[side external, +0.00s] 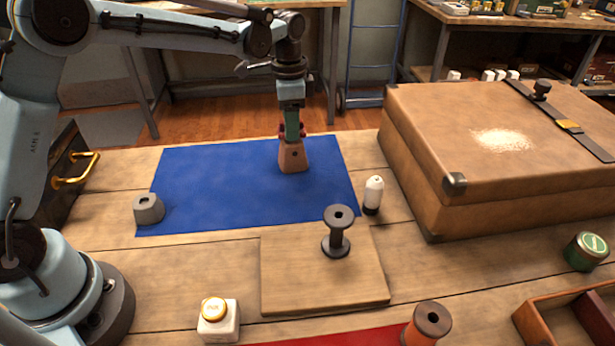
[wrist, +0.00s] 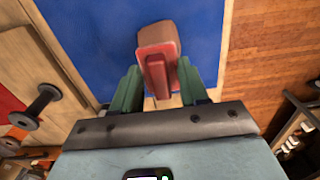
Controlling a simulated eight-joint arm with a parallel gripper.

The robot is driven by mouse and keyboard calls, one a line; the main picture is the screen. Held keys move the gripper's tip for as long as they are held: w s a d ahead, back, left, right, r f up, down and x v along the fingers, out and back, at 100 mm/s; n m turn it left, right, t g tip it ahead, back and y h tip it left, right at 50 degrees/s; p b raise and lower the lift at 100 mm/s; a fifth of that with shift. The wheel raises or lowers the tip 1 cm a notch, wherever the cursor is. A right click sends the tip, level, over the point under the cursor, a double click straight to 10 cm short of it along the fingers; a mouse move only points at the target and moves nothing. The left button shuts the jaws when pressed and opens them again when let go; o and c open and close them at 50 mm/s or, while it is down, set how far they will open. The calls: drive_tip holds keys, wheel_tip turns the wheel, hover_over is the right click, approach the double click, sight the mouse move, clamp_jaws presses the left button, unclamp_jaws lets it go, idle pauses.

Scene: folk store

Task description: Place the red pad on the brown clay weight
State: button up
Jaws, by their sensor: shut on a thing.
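The brown clay weight (side external: 293,157) stands upright on the blue mat (side external: 220,180), towards its right side. My gripper (side external: 292,137) points straight down directly above it. Its green fingers are shut on the red pad (wrist: 157,68), whose red edges show beside the fingers in the side view. In the wrist view, the pad's raised ridge lies between my gripper's fingers (wrist: 159,72), and the brown weight (wrist: 162,32) shows just beyond the pad. The pad is over the weight's top and looks very close to it or touching; I cannot tell which. The fingers hide part of the pad.
A grey weight (side external: 148,209) stands at the mat's left edge. A white-and-black bottle (side external: 373,194) is at its right edge. A dark spool (side external: 339,232) stands on a wooden board (side external: 290,285). A large brown case (side external: 470,205) bounds the right side.

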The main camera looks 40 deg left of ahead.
drive_tip(key=shift+f, duration=0.45)
drive_tip(key=o, duration=1)
drive_tip(key=shift+f, duration=0.15)
drive_tip(key=shift+o, duration=0.2)
wheel_tip(320, 180, up, 12)
drive_tip(key=s+a+r+n+t, duration=0.15)
drive_tip(key=s+n+t, duration=0.25)
drive_tip(key=s, duration=0.6)
drive_tip(key=s+f+n+t, duration=0.3)
drive_tip(key=s+f+n, duration=0.2)
drive_tip(key=s, duration=0.5)
drive_tip(key=shift+a+f, duration=0.3)
drive_tip(key=shift+f, duration=0.75)
